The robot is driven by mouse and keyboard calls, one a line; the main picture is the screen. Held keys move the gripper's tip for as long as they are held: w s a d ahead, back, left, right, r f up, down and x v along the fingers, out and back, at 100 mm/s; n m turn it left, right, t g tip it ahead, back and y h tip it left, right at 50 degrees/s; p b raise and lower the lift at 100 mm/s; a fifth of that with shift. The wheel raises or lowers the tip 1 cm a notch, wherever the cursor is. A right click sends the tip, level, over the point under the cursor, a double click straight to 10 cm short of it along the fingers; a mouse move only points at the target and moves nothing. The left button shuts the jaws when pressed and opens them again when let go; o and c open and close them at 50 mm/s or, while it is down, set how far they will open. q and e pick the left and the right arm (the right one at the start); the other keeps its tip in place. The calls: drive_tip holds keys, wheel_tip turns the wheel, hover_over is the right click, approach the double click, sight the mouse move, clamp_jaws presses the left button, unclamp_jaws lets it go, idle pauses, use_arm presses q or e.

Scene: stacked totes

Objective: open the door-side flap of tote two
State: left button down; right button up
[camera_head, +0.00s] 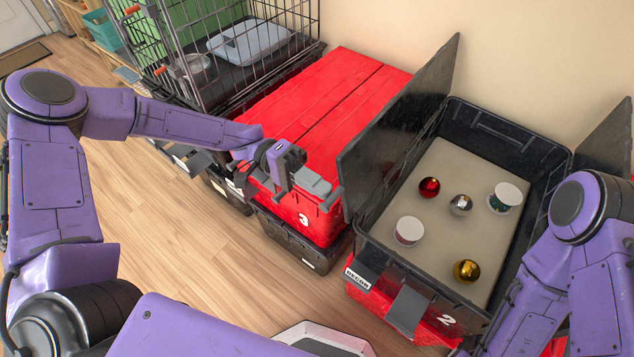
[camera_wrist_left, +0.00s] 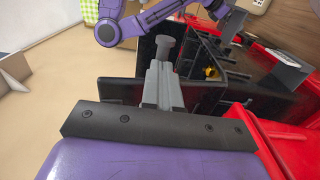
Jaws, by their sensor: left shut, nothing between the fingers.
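Tote two is the black open tote (camera_head: 505,140) at the right, with a "2" and a "DECOR" label on its front. Its door-side flap (camera_head: 400,125) is the dark panel on its left side, standing up and leaning left, clear of the opening. In the left wrist view the flap (camera_wrist_left: 115,91) is a dark panel behind the fingers. My left gripper (camera_head: 318,186) is shut and empty, just left of the flap and above tote three's front corner. Its fingers (camera_wrist_left: 164,55) show in the wrist view; contact with the flap cannot be told. My right gripper is out of view.
Inside tote two are several baubles and white-lidded jars. Its other flap (camera_head: 607,145) also stands raised. Red tote three (camera_head: 325,90) is closed beside it, with a wire crate (camera_head: 215,60) beyond. My right arm is at the right edge. The wooden floor (camera_head: 180,255) is clear at left.

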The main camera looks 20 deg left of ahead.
use_arm(q)
drive_tip(key=shift+s+d+r+y+p, duration=0.2)
drive_tip(key=shift+d+r+y+p, duration=0.1)
drive_tip(key=shift+d+p, duration=0.3)
drive_tip(key=shift+s+d+r+y+p, duration=0.2)
drive_tip(key=shift+d+y+p, duration=0.1)
drive_tip(key=shift+d+p, duration=0.2)
drive_tip(key=r+p+v, duration=0.1)
drive_tip(key=v, duration=1.3)
drive_tip(key=shift+r, duration=0.3)
drive_tip(key=shift+s, duration=0.1)
